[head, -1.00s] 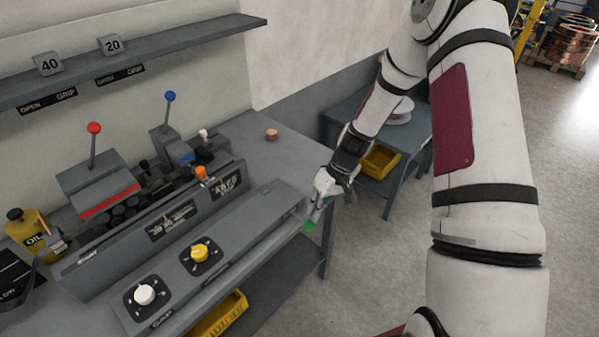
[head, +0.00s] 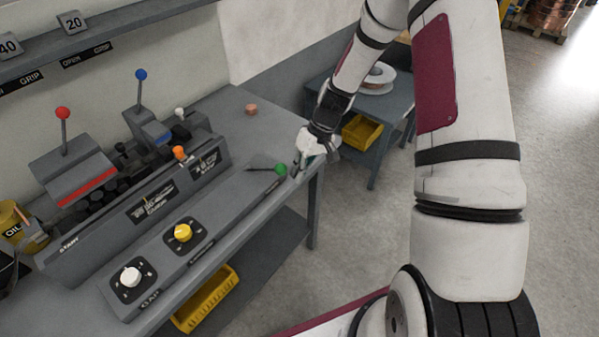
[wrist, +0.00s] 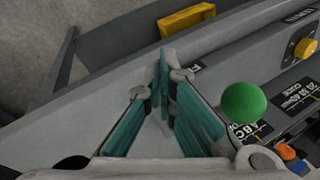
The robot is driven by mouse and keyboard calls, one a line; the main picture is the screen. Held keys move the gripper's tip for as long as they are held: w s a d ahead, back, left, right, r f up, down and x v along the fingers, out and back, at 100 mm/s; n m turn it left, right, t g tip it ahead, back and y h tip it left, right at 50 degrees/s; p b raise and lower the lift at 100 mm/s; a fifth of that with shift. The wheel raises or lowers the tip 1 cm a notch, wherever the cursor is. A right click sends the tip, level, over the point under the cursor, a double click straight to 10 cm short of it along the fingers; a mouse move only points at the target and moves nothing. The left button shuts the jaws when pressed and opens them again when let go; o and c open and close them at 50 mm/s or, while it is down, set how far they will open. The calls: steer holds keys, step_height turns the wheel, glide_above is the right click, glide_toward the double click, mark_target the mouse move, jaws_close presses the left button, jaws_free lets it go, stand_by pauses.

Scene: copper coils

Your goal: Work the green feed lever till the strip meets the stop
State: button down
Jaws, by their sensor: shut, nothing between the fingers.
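The green feed lever shows as a green ball knob (head: 281,169) on a dark shaft, at the right end of the front control panel. In the wrist view the green knob (wrist: 244,102) is to the right of my fingers. My gripper (head: 297,172) is just right of the knob in the head view, close to it, over the bench's right end. In the wrist view my gripper (wrist: 163,62) is shut, its teal finger pads meeting at the tips with nothing between them. Whether it touches the knob is unclear. I cannot make out the strip meeting a stop.
The panel has a white knob (head: 131,276) and a yellow knob (head: 183,233). Red (head: 62,113), blue (head: 141,75) and orange (head: 179,152) knobbed controls stand behind. A small copper piece (head: 251,108) lies on the bench.

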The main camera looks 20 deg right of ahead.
steer(key=s+d+r+b, duration=0.1)
steer(key=s+d+r, duration=0.2)
steer(key=d+r, duration=0.2)
steer(key=v, duration=0.2)
steer(key=shift+r, duration=0.35)
steer(key=shift+s, duration=0.1)
stand_by(0.4)
steer(key=s+a+r+t+h, duration=0.15)
steer(key=s+r, duration=0.25)
steer(key=r, duration=0.4)
steer(key=s+a+r+m+t+h, duration=0.1)
steer(key=s+a+r, duration=0.25)
steer(key=r, duration=0.35)
steer(key=s+a+r+t+h, duration=0.15)
steer(key=s+r, duration=0.25)
steer(key=r, duration=0.4)
steer(key=s+a+r+m+t, duration=0.1)
steer(key=s+r, duration=0.2)
steer(key=s, duration=0.6)
steer(key=shift+r+t, duration=0.3)
steer(key=shift+w+a, duration=0.1)
steer(key=shift+w, duration=0.05)
